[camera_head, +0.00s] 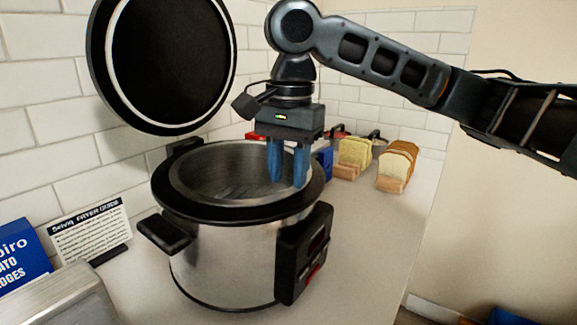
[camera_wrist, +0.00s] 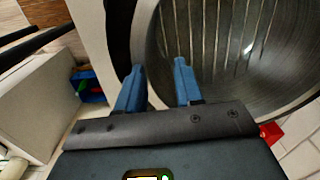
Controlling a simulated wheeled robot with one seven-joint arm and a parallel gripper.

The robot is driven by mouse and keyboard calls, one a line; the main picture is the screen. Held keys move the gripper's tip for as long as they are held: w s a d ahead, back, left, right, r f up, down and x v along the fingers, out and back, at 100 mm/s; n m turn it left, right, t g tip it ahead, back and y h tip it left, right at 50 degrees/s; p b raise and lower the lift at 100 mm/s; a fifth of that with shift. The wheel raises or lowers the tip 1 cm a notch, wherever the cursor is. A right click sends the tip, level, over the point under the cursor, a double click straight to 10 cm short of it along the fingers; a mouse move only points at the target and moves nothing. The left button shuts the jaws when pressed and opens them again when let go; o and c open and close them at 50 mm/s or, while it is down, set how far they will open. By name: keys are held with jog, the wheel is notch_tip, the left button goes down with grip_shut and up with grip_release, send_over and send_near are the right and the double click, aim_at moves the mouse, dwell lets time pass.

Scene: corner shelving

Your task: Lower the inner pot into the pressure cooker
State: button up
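The pressure cooker (camera_head: 225,262) is a steel body with a black top ring, side handles and a front control panel. Its round black lid (camera_head: 170,62) stands open behind it. The silver inner pot (camera_head: 205,178) is inside the black ring, its rim showing slightly above it. Its ribbed interior fills the upper right of the wrist view (camera_wrist: 235,55). My gripper (camera_head: 288,184) points down at the pot's right edge, its blue fingers apart. In the wrist view, one finger is over the pot's interior and the other outside its rim. Contact with the rim cannot be told.
A fryer guide card (camera_head: 91,231) and a blue box (camera_head: 22,258) are at left. Tiled walls close the back. Counter (camera_head: 365,250) right of the cooker is clear.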

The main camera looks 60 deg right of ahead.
jog(key=shift+s+d+f, duration=0.1)
jog(key=shift+f, duration=0.65)
notch_tip(320, 180, up, 9)
jog(key=shift+r+p, duration=0.15)
jog(key=shift+p, duration=0.15)
dwell(0.7)
